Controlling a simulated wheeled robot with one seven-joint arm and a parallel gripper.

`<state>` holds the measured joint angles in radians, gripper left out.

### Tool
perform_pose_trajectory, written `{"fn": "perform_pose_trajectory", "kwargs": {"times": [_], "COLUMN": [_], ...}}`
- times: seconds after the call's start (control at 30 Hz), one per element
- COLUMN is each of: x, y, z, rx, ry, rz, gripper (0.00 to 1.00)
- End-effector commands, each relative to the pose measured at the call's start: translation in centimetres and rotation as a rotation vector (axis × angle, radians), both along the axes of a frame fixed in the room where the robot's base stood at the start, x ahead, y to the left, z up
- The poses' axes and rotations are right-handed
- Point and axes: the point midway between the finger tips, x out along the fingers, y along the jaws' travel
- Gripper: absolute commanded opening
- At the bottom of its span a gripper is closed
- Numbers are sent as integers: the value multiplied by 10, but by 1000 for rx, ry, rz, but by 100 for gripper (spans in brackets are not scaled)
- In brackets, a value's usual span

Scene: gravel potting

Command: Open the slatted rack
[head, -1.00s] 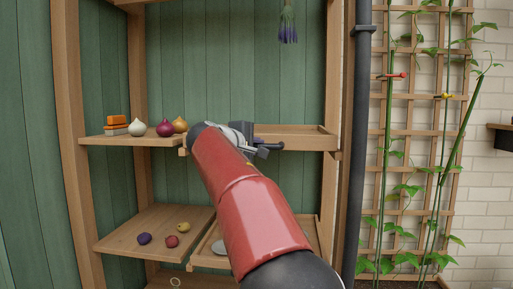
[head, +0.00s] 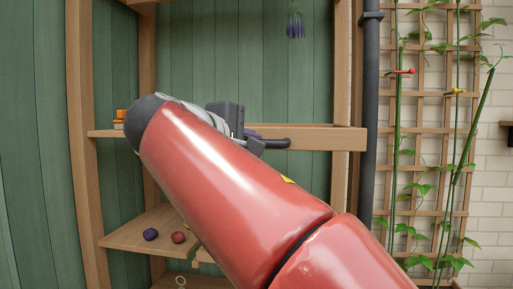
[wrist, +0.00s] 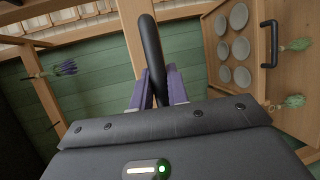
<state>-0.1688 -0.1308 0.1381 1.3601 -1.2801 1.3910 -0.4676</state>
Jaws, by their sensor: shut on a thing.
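The slatted rack (head: 325,139) is a light wooden pull-out at the upper shelf level, with its front standing forward of the shelf post. Its dark bar handle (head: 275,143) sticks out to the right of my gripper. In the wrist view, the handle (wrist: 151,45) runs between my purple-padded fingers, and my gripper (wrist: 158,88) is shut on it. Pale slats (wrist: 60,20) show at the upper left there. In the head view, my red arm covers the rack's left part and hides the fingertips.
The wrist view shows a tray with several grey discs (wrist: 239,17) and another black handle (wrist: 270,44). A dark pipe (head: 369,120) and a trellis (head: 421,128) stand right.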

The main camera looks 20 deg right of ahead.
Motion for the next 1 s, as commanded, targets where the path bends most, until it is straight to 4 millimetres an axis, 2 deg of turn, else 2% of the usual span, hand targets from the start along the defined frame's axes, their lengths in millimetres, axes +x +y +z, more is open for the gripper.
{"fn": "perform_pose_trajectory", "kwargs": {"times": [0.1,0.23,0.63,0.67,0.8,1.0], "x": [-14,-22,-25,-25,-25,-25], "y": [10,15,17,17,17,17], "z": [-1,-1,0,0,0,0], "rx": [0,0,1,1,0,0], "ry": [1,1,2,2,1,1], "rz": [0,0,0,0,0,0], "gripper": [0,0,0,18,36,38]}}
